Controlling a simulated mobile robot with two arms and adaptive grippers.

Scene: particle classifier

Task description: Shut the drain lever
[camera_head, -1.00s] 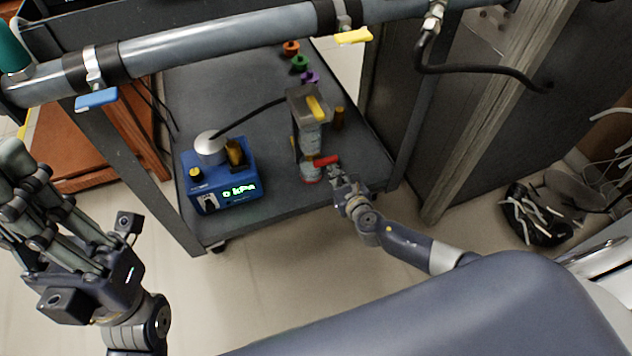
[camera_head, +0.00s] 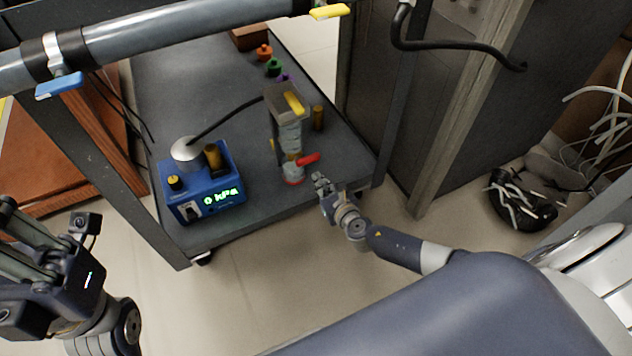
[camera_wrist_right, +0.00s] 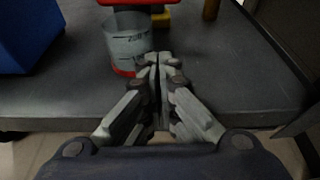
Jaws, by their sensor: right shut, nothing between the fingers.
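The red drain lever (camera_head: 307,159) sticks out to the right near the foot of a clear, red-based cylinder (camera_head: 291,140) on the grey cart. In the right wrist view the lever (camera_wrist_right: 135,2) lies level across the top edge, partly cut off, above the cylinder (camera_wrist_right: 128,42). My right gripper (camera_head: 319,180) is just below and in front of the lever, apart from it. Its fingers (camera_wrist_right: 158,60) are shut together and empty. My left gripper (camera_head: 15,225) is at the lower left, far from the cylinder, its fingertips cut off by the picture edge.
A blue pressure box (camera_head: 205,185) with a lit display stands left of the cylinder. A brass post (camera_head: 318,117) stands behind right. A dark cabinet (camera_head: 390,110) bounds the right. The cart's front edge is clear.

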